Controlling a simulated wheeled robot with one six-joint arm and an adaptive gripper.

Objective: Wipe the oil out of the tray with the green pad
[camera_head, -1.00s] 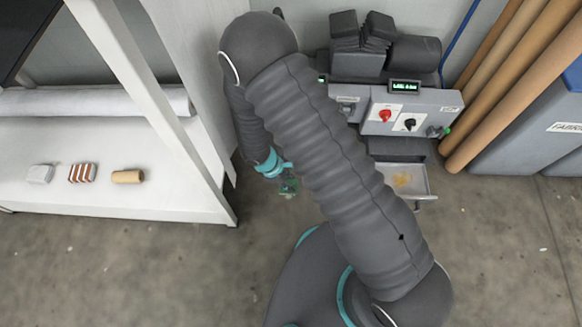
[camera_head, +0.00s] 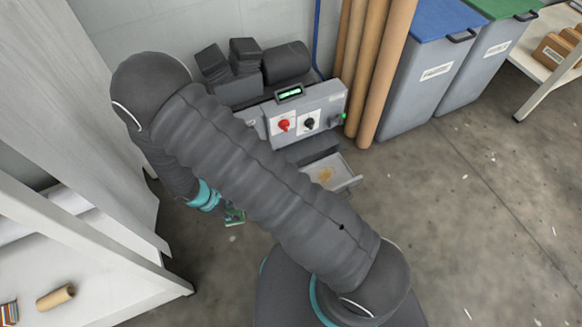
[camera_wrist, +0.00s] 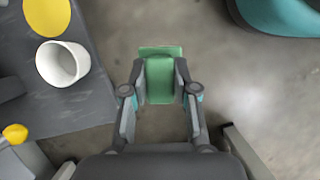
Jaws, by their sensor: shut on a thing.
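The green pad (camera_wrist: 160,78) is held between the two fingers of my gripper (camera_wrist: 161,88) in the wrist view, over bare floor. In the head view the green pad (camera_head: 235,216) shows just below my gripper (camera_head: 222,208), partly hidden by the arm. The tray (camera_head: 349,184) is a pale grey open drawer below the press, with a yellow-brown oil patch (camera_head: 325,174) on its floor. The pad is to the left of the tray in the picture and apart from it.
The press (camera_head: 320,108) has a red knob, a black knob and a green button. Cardboard tubes (camera_head: 380,70) and lidded bins (camera_head: 425,70) stand right of it. A white shelf (camera_head: 110,300) is at lower left. A white cup (camera_wrist: 62,63) lies left in the wrist view.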

